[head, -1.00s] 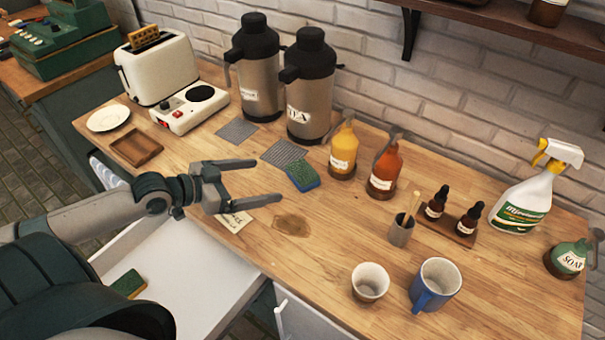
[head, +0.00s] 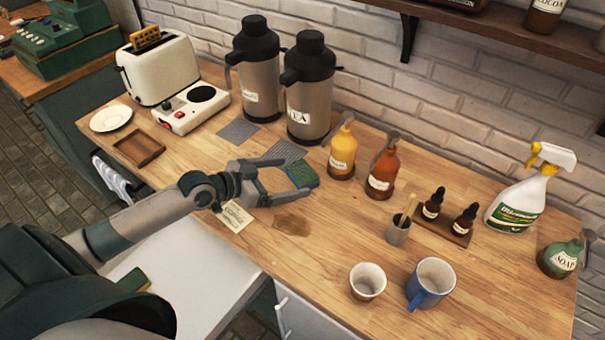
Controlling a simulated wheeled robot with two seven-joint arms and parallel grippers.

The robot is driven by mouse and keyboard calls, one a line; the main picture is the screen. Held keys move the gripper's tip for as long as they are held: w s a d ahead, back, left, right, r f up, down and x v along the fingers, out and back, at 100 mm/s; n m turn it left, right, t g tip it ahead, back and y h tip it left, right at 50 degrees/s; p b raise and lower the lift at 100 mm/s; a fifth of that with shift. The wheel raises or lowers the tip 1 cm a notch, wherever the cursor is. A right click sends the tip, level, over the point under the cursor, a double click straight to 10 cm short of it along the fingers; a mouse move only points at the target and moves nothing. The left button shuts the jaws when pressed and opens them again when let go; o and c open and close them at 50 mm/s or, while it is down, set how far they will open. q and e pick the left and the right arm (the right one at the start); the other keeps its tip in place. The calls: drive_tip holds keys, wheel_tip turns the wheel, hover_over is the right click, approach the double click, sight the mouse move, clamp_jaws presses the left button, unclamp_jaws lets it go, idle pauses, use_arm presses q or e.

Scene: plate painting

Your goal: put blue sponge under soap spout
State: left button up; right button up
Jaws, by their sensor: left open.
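A sponge with a blue body and green top (head: 302,173) lies on the wooden counter, beside the front corner of a metal grate. My left gripper (head: 298,177) is open, with its fingertips close around the sponge; I cannot tell whether they touch it. My right gripper is not in view.
Yellow (head: 342,152) and orange (head: 382,170) pump bottles stand right of the sponge. Two dropper bottles on a tray (head: 443,228), a spray bottle (head: 517,203), a white cup (head: 367,281) and a blue mug (head: 432,283) stand further right. Another sponge (head: 133,280) is in the open drawer.

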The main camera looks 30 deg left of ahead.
sight(302, 172)
use_arm(q)
drive_tip(key=shift+w+d+p, duration=0.1)
drive_tip(key=shift+w+p, duration=0.25)
drive_tip(key=shift+w, duration=0.05)
drive_tip(key=p+x, duration=0.2)
drive_tip(key=x, duration=0.1)
drive_tip(key=shift+w+d, duration=0.1)
drive_tip(key=shift+w, duration=0.35)
drive_tip(key=shift+w+d+f, duration=0.15)
drive_tip(key=shift+w+f, duration=0.05)
drive_tip(key=shift+f, duration=0.05)
drive_tip(key=c, duration=1.2)
drive_tip(key=shift+r, duration=0.15)
